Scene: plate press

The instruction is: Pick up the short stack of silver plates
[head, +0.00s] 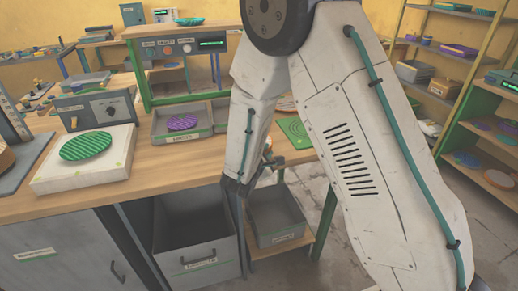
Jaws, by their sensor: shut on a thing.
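I see no silver plates in the head view; my arm covers part of the bench. My gripper (268,162) is a small dark shape at the end of my forearm, by the bench's front edge. It is partly hidden behind the wrist. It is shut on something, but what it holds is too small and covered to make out. A green ribbed plate (86,146) lies on a white block at the left. A purple plate (183,122) lies in a grey labelled tray (160,138).
The wooden bench (140,185) has clear room in front of the tray. A green mat (296,131) lies right of my forearm. An open grey drawer (197,240) and a grey bin (275,222) stand below the front edge. Shelves (440,60) stand at the right.

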